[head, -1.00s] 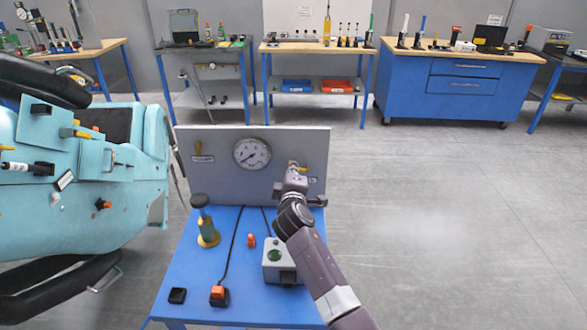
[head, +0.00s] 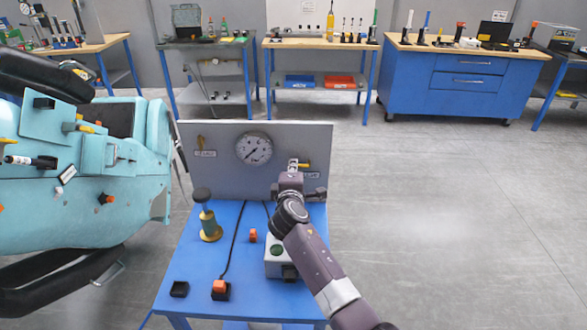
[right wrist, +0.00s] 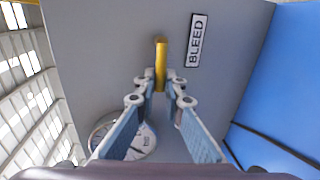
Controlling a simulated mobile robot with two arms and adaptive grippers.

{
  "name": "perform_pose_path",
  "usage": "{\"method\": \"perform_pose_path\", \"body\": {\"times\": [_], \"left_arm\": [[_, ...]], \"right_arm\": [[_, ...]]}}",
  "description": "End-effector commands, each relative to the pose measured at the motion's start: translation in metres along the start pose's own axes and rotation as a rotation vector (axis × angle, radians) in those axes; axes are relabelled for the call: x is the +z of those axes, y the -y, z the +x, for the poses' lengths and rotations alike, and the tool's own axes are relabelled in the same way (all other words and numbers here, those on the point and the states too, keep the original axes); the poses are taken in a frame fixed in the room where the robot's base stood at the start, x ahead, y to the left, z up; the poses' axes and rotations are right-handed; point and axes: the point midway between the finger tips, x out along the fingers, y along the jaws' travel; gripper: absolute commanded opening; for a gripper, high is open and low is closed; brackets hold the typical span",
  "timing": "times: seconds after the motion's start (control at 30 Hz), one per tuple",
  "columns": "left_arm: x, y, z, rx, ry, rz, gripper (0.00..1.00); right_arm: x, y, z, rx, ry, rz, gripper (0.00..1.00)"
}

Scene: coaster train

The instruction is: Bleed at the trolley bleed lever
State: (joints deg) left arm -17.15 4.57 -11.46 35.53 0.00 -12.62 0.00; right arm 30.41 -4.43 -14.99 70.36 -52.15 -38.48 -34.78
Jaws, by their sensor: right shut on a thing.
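The yellow bleed lever (head: 305,166) is on the grey upright panel (head: 225,180), right of the round pressure gauge (head: 254,148). In the right wrist view the lever (right wrist: 161,62) stands beside the BLEED label (right wrist: 196,40). My right gripper (right wrist: 161,82) is shut on the near end of the lever, with a finger on each side. In the head view the right gripper (head: 294,170) is at the panel and hides part of the lever. The gauge also shows in the right wrist view (right wrist: 124,140), partly behind a finger. My left gripper is out of view.
The blue trolley top (head: 190,265) holds a hand pump (head: 207,215), a grey box (head: 275,262) and an orange switch (head: 219,288). A teal coaster car (head: 110,165) stands left. Floor at the right is clear.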

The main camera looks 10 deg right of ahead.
Motion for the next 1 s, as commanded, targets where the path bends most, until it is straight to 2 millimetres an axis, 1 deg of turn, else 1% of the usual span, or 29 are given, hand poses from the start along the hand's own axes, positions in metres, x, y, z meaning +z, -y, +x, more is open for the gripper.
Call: {"method": "perform_pose_path", "body": {"times": [0.03, 0.07, 0.2, 0.47, 0.63, 0.77, 1.0], "left_arm": [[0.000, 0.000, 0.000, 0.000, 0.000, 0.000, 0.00], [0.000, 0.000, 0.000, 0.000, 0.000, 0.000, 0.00], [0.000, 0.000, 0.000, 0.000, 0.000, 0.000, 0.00], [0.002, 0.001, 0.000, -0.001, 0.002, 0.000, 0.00], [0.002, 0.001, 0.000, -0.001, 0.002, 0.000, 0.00], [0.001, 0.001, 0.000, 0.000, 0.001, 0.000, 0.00], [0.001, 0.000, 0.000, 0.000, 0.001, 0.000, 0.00]], "right_arm": [[0.000, 0.002, 0.000, -0.002, 0.001, -0.002, 0.00], [0.000, 0.002, 0.000, -0.002, 0.001, -0.002, 0.12], [0.000, 0.001, 0.000, -0.002, 0.001, -0.001, 0.27], [0.000, 0.001, 0.000, -0.001, 0.000, 0.000, 0.27], [0.000, 0.001, -0.009, 0.000, -0.001, 0.002, 0.27], [-0.001, 0.001, -0.025, -0.001, -0.002, 0.003, 0.27], [0.000, 0.002, -0.067, -0.002, -0.002, 0.002, 0.27]]}}
